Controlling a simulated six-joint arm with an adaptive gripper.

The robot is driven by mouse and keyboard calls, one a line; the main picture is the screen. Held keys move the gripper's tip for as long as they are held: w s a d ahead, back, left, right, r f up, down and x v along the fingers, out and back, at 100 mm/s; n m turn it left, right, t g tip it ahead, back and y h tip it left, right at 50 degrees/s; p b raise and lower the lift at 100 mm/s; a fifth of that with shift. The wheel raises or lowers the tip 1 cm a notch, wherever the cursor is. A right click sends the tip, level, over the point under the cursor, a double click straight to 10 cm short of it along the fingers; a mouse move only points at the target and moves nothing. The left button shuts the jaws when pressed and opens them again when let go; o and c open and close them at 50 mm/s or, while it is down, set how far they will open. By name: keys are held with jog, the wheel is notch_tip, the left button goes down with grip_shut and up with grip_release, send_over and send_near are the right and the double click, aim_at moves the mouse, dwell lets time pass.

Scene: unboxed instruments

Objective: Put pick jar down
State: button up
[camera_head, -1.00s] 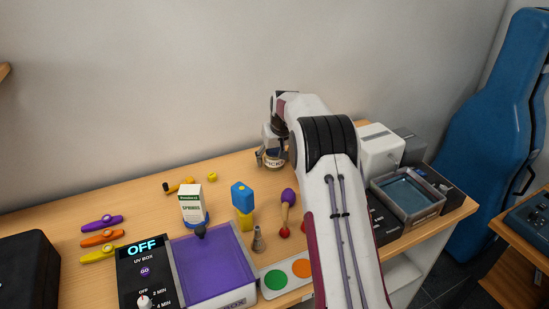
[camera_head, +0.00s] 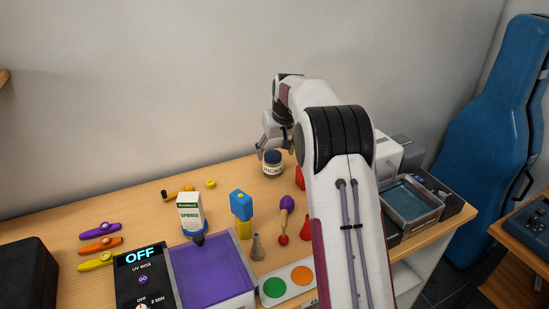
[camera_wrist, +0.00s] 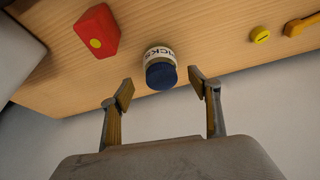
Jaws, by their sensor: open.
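The pick jar (camera_head: 272,168) has a dark blue lid and a white label with dark letters. It stands upright on the wooden table near the back wall. In the wrist view the jar (camera_wrist: 160,68) lies just beyond and between my fingertips, apart from both. My gripper (camera_wrist: 162,92) is open and empty, with a finger on each side of the view. In the head view my gripper (camera_head: 266,146) is above and slightly left of the jar, partly hidden by my arm.
A red block with a yellow dot (camera_wrist: 97,36) lies beside the jar. A yellow round piece (camera_head: 211,184) lies to the left. A white-and-green box (camera_head: 190,213), blue block (camera_head: 241,204) and purple-topped UV box (camera_head: 212,268) stand nearer the front. The wall (camera_head: 150,90) is close behind.

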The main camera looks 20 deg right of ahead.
jog(key=v, duration=0.4)
dwell(0.8)
jog(key=s+a+r, duration=0.7)
jog(key=s, duration=0.4)
jog(key=s+a+r, duration=0.6)
jog(key=s+a, duration=0.1)
jog(key=s, duration=0.5)
jog(key=s+a+f, duration=0.2)
jog(key=s, duration=0.5)
jog(key=s+a+f+n, duration=0.1)
jog(key=s+a+f, duration=0.1)
jog(key=s, duration=0.6)
jog(key=s+a+f+t, duration=0.1)
jog(key=s+a+f, duration=0.1)
jog(key=s, duration=0.6)
jog(key=shift+f+n+y, duration=0.3)
